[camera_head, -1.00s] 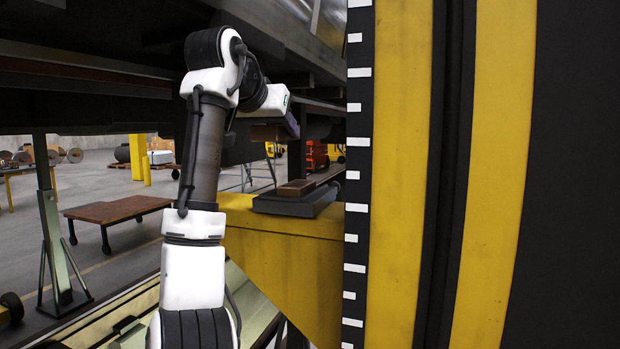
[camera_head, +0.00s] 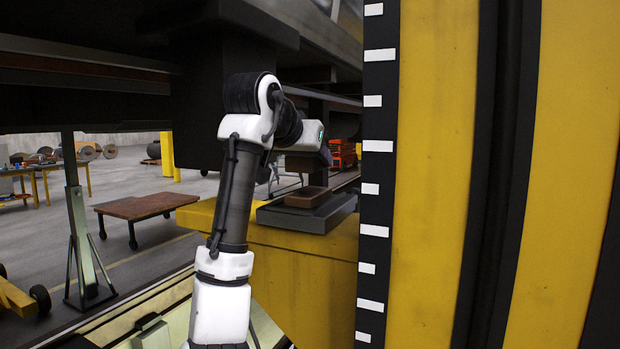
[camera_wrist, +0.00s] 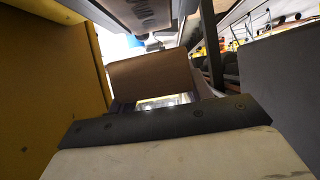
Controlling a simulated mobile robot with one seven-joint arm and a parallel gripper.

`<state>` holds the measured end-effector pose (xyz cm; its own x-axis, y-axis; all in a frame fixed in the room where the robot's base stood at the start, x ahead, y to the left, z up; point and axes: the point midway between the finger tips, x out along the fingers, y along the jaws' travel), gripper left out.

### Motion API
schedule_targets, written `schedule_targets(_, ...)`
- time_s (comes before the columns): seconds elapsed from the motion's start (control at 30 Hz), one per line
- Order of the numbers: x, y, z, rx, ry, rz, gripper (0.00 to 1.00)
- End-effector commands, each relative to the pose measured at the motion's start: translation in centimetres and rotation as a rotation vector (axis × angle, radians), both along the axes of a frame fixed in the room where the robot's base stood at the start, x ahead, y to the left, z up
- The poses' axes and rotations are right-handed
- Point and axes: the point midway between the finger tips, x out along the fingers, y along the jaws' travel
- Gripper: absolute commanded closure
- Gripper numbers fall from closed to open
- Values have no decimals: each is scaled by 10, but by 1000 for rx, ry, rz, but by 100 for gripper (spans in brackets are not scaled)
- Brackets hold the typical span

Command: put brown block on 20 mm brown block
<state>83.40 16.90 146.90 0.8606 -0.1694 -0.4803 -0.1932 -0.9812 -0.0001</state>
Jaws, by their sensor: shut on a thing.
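A brown block (camera_head: 305,197) lies flat on a dark pad (camera_head: 322,214) on top of the yellow bracket. My gripper (camera_head: 321,158) is above this block in the head view, with a visible gap between them. It is shut on another brown block (camera_head: 302,163), which is partly hidden by my arm's end. In the wrist view the held brown block (camera_wrist: 150,80) fills the middle, in front of the dark gripper body. My fingertips are mostly hidden there. The block on the pad cannot be made out in the wrist view.
A tall yellow and black column with a white-marked scale (camera_head: 376,190) stands close right of the pad. The dark railcar underside (camera_head: 200,40) hangs above my arm. A low brown-topped cart (camera_head: 145,206) and a jack stand (camera_head: 85,240) stand at left.

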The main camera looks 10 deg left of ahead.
Motion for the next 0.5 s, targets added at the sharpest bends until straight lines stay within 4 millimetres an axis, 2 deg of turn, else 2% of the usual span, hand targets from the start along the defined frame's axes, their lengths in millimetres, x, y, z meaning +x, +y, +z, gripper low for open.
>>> schedule_targets(0.3,0,1,-36,0,-1,1,80)
schedule_targets(0.5,-1,0,-42,0,-2,1,80)
